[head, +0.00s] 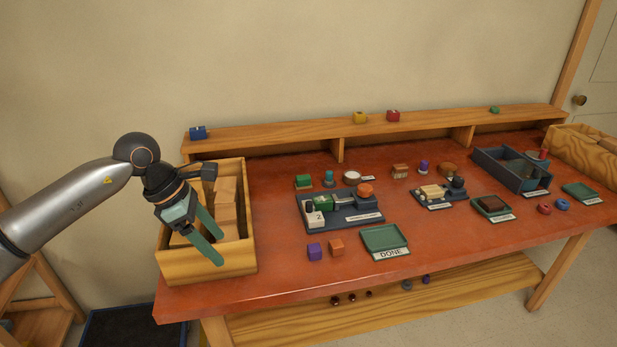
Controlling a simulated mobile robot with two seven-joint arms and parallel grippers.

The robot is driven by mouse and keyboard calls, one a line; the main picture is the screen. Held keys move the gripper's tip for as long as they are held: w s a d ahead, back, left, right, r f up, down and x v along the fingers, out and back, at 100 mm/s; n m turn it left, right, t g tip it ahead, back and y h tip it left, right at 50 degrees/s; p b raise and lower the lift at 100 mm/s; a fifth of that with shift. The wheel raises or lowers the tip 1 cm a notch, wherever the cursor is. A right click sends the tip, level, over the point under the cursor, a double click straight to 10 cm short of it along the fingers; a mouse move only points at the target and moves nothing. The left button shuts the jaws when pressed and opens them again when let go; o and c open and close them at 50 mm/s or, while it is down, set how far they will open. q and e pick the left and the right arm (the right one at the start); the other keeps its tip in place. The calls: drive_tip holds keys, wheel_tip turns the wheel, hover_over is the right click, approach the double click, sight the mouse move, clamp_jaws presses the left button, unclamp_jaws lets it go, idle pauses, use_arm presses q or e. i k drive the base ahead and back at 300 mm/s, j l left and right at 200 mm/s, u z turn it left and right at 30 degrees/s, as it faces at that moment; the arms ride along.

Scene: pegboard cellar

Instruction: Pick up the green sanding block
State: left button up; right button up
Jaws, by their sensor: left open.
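A green block (303,180) with a brownish underside sits on the red bench top, left of the middle, behind a dark blue tray; it looks like the sanding block. My left gripper (221,248) is open and empty. It hangs over the front right part of the wooden box at the bench's left end, left of both green blocks and apart from them. My right gripper is not in view.
The wooden box (205,263) holds several wood pieces. The dark blue tray (345,222) carries several small items. A purple cube (314,251), an orange cube (336,247) and a green DONE tray (384,239) stand near the front. A shelf (290,137) runs along the back.

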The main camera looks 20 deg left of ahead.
sight(303, 183)
drive_tip(key=i, duration=1.3)
